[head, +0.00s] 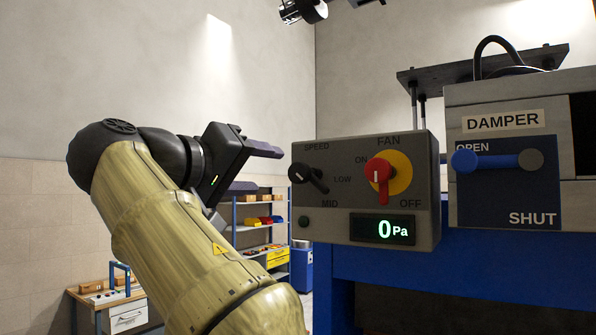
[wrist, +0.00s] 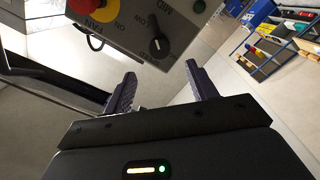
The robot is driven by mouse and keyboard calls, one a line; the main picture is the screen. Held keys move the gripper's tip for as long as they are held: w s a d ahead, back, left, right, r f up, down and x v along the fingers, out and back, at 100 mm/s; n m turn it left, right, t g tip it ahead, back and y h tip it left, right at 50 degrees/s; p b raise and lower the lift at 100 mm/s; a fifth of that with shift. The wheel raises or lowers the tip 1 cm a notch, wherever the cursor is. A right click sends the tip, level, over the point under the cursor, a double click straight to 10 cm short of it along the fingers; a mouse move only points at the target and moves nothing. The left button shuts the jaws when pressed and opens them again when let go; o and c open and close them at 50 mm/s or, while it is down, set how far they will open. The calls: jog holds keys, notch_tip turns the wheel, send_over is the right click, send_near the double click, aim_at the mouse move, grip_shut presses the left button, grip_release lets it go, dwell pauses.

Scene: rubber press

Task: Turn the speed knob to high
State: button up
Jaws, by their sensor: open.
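The speed knob (head: 308,178) is a black bar knob on the left of a grey control box (head: 340,150). Its bar slants down to the right, and a white mark shows near its left end. LOW is printed to its right and MID below; I see no HIGH label. It also shows in the wrist view (wrist: 159,45), beyond the fingers. My gripper (head: 262,168) is open and empty, to the left of the knob and apart from it. Both dark fingers (wrist: 158,88) show in the wrist view with nothing between them.
A red fan switch (head: 378,172) on a yellow plate sits right of the knob. A display (head: 383,229) below reads 0 Pa. The damper panel (head: 507,180) with a blue handle is farther right. Shelves (head: 262,225) and a bench stand behind.

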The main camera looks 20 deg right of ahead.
aim_at(295, 174)
jog(key=p+x, duration=0.3)
jog(key=x, duration=0.7)
jog(key=shift+r, duration=0.15)
jog(key=shift+w+d, duration=0.3)
jog(key=shift+d, duration=0.1)
jog(key=shift+c, duration=0.3)
jog(key=shift+f, duration=0.2)
jog(key=c, duration=0.9)
